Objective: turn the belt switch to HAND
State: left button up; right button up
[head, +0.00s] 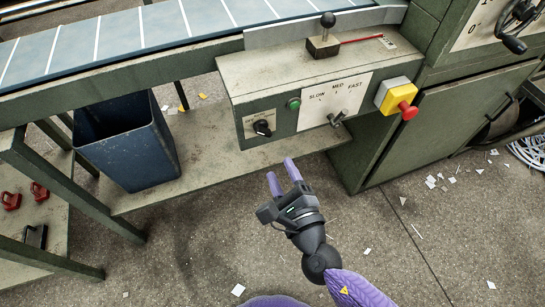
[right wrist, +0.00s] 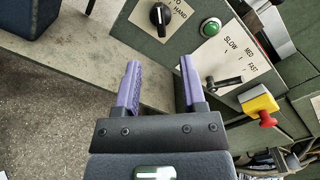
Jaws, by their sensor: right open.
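The belt switch (head: 262,127) is a black rotary knob with a white mark, on a pale label plate at the left end of the control box (head: 290,75). In the right wrist view the knob (right wrist: 159,15) is at the top, and "TO" and "HAND" can be read on its plate; the rest of the label is cut off. My right gripper (head: 281,172) is open and empty, below and slightly right of the switch, apart from it. Its purple fingers (right wrist: 160,82) point toward the box in the right wrist view. My left gripper is not in view.
Right of the switch are a green button (head: 293,103), a SLOW/MED/FAST lever (head: 336,119) and a red stop button (head: 407,110) on a yellow box. A black-knobbed lever (head: 327,22) stands on top. A blue bin (head: 125,145) stands left. Open floor lies below.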

aim_at(265, 135)
jog(key=b+x, duration=0.1)
jog(key=x, duration=0.7)
jog(key=shift+w+f+b, duration=0.15)
jog(key=shift+w+b, duration=0.15)
jog(key=shift+w, duration=0.1)
jog(key=shift+w+a, duration=0.1)
jog(key=shift+w, duration=0.1)
jog(key=c, duration=0.6)
grip_shut()
